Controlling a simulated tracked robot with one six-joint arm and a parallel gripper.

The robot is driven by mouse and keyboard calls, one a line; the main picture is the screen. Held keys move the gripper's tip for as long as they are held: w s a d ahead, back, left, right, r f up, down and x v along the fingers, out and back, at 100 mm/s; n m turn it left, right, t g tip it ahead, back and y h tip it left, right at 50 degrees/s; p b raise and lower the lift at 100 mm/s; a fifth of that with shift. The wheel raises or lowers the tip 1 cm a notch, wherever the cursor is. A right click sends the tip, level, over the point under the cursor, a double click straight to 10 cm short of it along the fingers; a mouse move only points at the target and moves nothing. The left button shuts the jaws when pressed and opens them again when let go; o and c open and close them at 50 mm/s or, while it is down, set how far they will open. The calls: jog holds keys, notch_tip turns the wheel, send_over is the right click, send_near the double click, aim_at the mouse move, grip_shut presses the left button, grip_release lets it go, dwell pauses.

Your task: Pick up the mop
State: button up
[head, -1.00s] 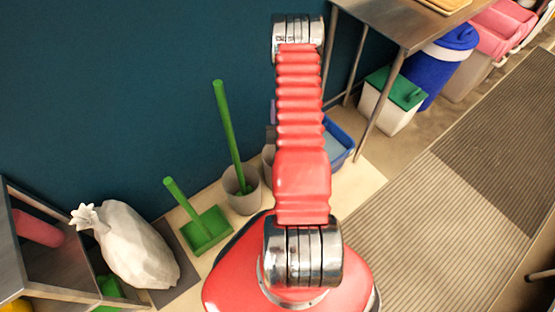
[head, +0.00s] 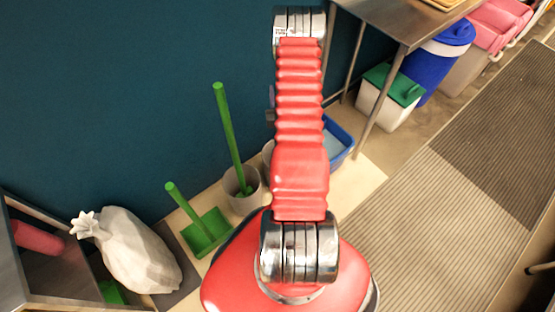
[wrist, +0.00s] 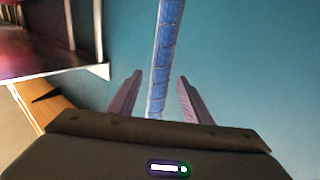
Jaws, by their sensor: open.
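In the wrist view, a blue, banded pole (wrist: 165,60), seemingly the mop's handle, stands nearly upright. It shows between the two fingers of my gripper (wrist: 155,88), which are apart on either side of it and do not appear to touch it. The pole's top is out of frame, and its lower part is hidden behind the gripper body. In the head view, my red arm hides my gripper and most of what is behind it, so I cannot make out the mop's head there.
A green-handled tool (head: 226,125) leans in a grey bucket (head: 241,201), beside a green dustpan (head: 206,232). A white sack (head: 135,250) is at lower left. A blue tub (head: 340,140) stands near a metal table (head: 400,22). Striped mats (head: 430,220) lie at right, clear.

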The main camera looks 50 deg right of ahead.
jog(key=shift+x, duration=0.9)
jog(key=shift+c, duration=0.3)
jog(key=c, duration=1.1)
